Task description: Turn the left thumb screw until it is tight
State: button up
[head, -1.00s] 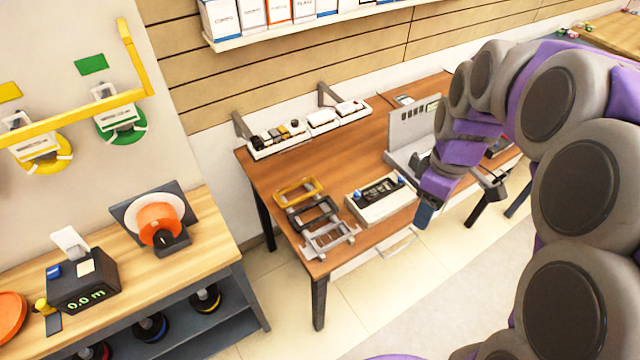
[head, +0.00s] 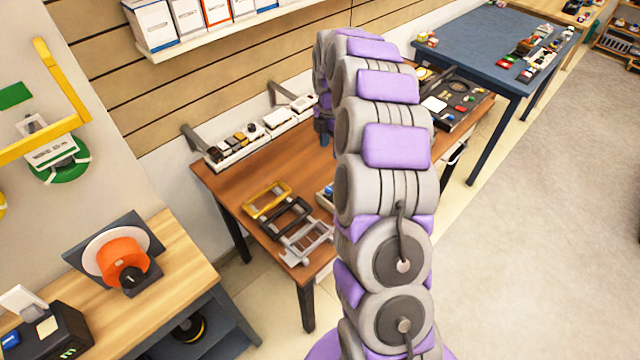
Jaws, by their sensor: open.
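The white fixture block (head: 323,202) stands on the brown table, mostly hidden behind my arm. Only its left end shows, with a small blue knob (head: 329,190) on it, which looks like the left thumb screw. How tight it is cannot be seen. The rest of the block is covered. My gripper (head: 325,134) is open; only a dark blue tip shows, hanging over the back part of the table, behind the block in the picture. It is apart from the knob, and its other finger is hidden.
Yellow, black and grey frames (head: 287,217) lie left of the block. A white tray of small parts (head: 262,135) runs along the table's back edge. A black tray (head: 450,100) lies at the right end. A blue table (head: 480,50) stands beyond. Open floor lies right.

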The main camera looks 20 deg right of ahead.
notch_tip(320, 180, down, 3)
jog(key=b, duration=0.2)
send_over(329, 188)
jog(key=a, duration=0.1)
jog(key=f, duration=0.8)
jog(key=shift+w+a+f, duration=0.1)
jog(key=shift+w+f, duration=0.05)
jog(key=shift+w, duration=0.05)
jog(key=f, duration=0.1)
jog(key=d+f+b, duration=0.1)
jog(key=f, duration=0.1)
jog(key=d+f, duration=0.1)
jog(key=shift+s+f, duration=0.1)
jog(key=shift+f, duration=0.45)
jog(key=shift+a, duration=0.75)
jog(key=shift+d, duration=0.6)
jog(key=c, duration=0.6)
jog(key=shift+a, duration=0.2)
grip_shut()
